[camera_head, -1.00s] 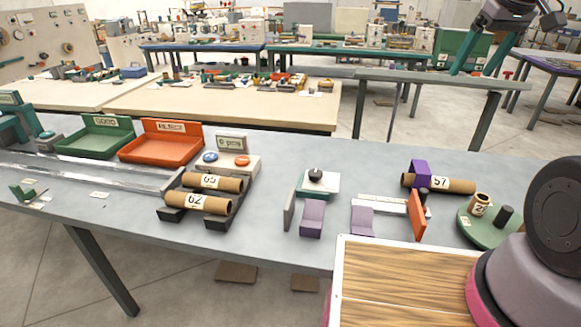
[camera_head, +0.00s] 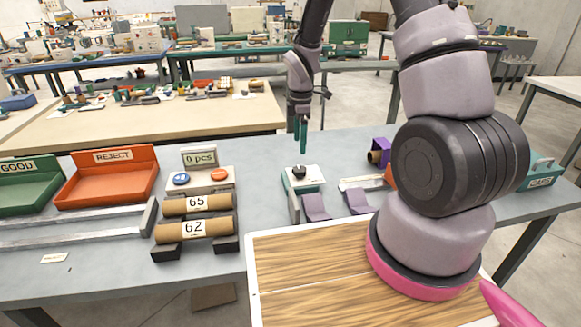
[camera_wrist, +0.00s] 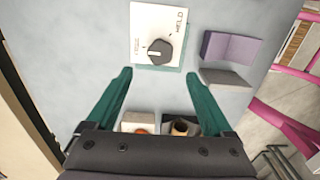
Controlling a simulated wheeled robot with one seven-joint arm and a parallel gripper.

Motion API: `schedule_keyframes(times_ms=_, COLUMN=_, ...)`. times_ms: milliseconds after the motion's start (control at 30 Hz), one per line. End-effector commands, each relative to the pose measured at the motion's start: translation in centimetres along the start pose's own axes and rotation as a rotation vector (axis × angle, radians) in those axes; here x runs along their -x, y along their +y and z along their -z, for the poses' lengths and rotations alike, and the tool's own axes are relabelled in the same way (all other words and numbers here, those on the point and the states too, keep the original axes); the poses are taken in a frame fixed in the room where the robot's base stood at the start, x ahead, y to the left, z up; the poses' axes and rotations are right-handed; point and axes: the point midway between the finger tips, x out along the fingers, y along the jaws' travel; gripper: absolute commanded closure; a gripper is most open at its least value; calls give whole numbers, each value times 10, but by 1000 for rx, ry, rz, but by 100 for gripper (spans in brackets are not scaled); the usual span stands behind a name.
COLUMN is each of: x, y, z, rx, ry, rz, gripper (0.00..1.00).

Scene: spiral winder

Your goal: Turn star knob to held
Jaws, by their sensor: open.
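The black star knob (camera_head: 299,171) sits on a white-topped, teal-sided box on the grey bench. In the wrist view the knob (camera_wrist: 158,51) is on the white plate (camera_wrist: 148,18), which bears a HELD label (camera_wrist: 180,21) at its upper right. Small reddish text stands left of the knob, too small to read. A pale mark shows on the knob's lower left side. My gripper (camera_head: 301,138) hangs above the knob with its green fingers pointing down. In the wrist view my gripper (camera_wrist: 157,75) is open and empty, with the knob beyond the fingertips, apart from them.
Purple rests (camera_head: 317,207) stand close right of the box. Left are cardboard tubes (camera_head: 196,228) on a black rack, a counter box (camera_head: 199,159) with blue and red buttons, and the orange reject tray (camera_head: 109,177). A purple block (camera_head: 379,150) holds a tube farther right.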

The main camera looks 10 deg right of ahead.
Motion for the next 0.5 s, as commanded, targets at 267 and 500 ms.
schedule_keyframes(times_ms=267, x=-50, y=-2, z=0, rx=-2, ry=-2, rz=4, gripper=14)
schedule_keyframes(times_ms=500, x=-87, y=-1, z=0, rx=-3, ry=-2, rz=1, gripper=14)
